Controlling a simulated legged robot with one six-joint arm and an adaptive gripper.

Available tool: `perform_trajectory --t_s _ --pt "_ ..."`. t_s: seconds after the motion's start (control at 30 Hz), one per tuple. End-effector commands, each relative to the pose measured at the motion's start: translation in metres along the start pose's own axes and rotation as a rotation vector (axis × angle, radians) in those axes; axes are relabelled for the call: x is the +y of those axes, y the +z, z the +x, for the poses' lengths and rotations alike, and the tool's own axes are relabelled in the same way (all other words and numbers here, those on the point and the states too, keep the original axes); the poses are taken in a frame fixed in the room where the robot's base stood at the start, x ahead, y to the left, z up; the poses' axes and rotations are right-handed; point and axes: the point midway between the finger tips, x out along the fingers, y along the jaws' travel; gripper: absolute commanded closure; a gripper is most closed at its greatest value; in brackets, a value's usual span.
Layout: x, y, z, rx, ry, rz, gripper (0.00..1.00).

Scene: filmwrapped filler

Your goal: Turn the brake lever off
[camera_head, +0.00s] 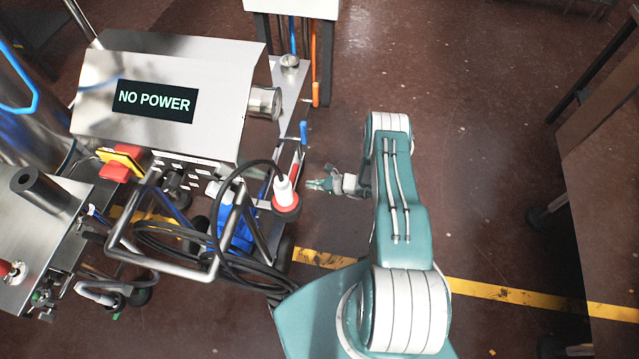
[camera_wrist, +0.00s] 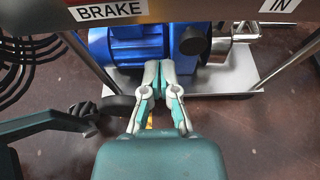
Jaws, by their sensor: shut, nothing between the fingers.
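A white BRAKE label (camera_wrist: 108,11) is on the edge of the machine at the top of the wrist view. No lever is clearly visible beside it there. In the head view, a blue lever (camera_head: 304,133) and an orange lever (camera_head: 316,94) stand on the cart's right edge, and a small red handle (camera_head: 294,165) lies nearer. I cannot tell which one is the brake lever. My gripper (camera_head: 314,185) is just right of the cart, apart from the red handle. In the wrist view my gripper (camera_wrist: 159,66) is shut and empty, pointing under the labelled edge.
A machine with a NO POWER screen (camera_head: 154,102) stands on the cart. A red and white plug (camera_head: 285,192) with a looped black cable is left of my gripper. A blue motor (camera_wrist: 135,46) sits low on the cart. The floor (camera_head: 500,130) to the right is clear.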

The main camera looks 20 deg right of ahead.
Motion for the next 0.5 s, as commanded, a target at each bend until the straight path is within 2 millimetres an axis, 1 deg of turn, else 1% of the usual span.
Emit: perform_trajectory --t_s 0.03,0.27,0.5 --pt "0.001 -0.001 0.01 0.0 0.004 -0.001 1.0" --pt "0.001 0.0 0.045 -0.001 0.003 -0.002 1.0" --pt "0.0 0.026 0.035 -0.001 0.0 0.0 1.0"
